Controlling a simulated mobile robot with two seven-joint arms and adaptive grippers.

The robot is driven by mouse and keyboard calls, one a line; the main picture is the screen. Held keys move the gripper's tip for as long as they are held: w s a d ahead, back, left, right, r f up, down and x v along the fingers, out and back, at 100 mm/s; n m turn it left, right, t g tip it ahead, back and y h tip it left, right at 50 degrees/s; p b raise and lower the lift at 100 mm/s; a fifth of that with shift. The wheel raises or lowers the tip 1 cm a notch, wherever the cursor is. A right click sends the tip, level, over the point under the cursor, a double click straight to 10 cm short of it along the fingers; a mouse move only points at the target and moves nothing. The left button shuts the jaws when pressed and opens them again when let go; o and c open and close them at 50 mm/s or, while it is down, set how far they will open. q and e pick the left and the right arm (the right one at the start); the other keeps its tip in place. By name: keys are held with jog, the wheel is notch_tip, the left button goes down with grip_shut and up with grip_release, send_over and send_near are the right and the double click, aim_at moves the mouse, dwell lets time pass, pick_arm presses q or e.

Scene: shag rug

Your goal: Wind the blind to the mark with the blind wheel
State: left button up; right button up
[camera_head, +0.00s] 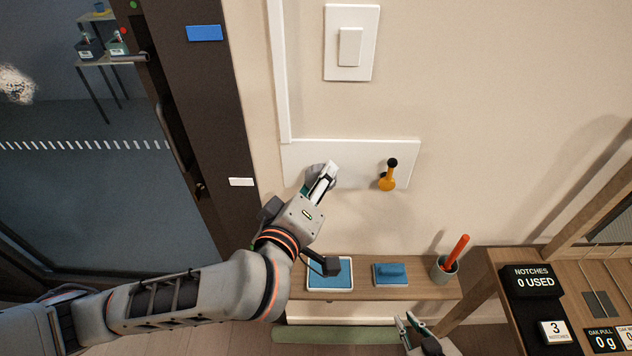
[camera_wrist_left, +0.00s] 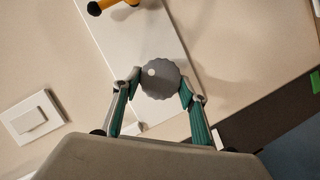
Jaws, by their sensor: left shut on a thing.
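The blind wheel is a grey scalloped knob (camera_wrist_left: 160,80) with a white dot near its rim. It sits on a white wall plate (camera_head: 350,150), and a sliver of the wheel shows behind the fingers in the head view (camera_head: 313,171). My left gripper (camera_head: 324,180) is at the plate's left part. In the left wrist view its fingers (camera_wrist_left: 158,92) close on the wheel from both sides. My right gripper (camera_head: 418,322) is low in the head view, away from the plate, with its fingers apart and empty. I cannot make out the blind or its mark.
An orange crank with a black knob (camera_head: 388,175) sits right of the wheel on the same plate. A white switch (camera_head: 350,45) is above. Below, a shelf (camera_head: 365,292) holds a blue-filled tray (camera_head: 318,279), a blue block (camera_head: 390,274) and a cup with an orange stick (camera_head: 445,270).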

pick_arm(q)
jog(key=m+y, duration=0.1)
jog(key=m, duration=0.1)
jog(key=m+y, duration=0.1)
jog(key=m, duration=0.1)
jog(key=shift+d+r+m+g+y, duration=0.2)
jog(key=shift+m+g+y, duration=0.1)
jog(key=shift+m+g, duration=0.1)
dwell(0.4)
jog(key=o, duration=1.1)
jog(key=shift+w, duration=0.1)
jog(key=d+v, duration=0.1)
jog(key=v, duration=0.6)
jog(key=shift+s+a, duration=0.3)
jog(key=shift+a, duration=0.15)
jog(key=shift+r, duration=0.1)
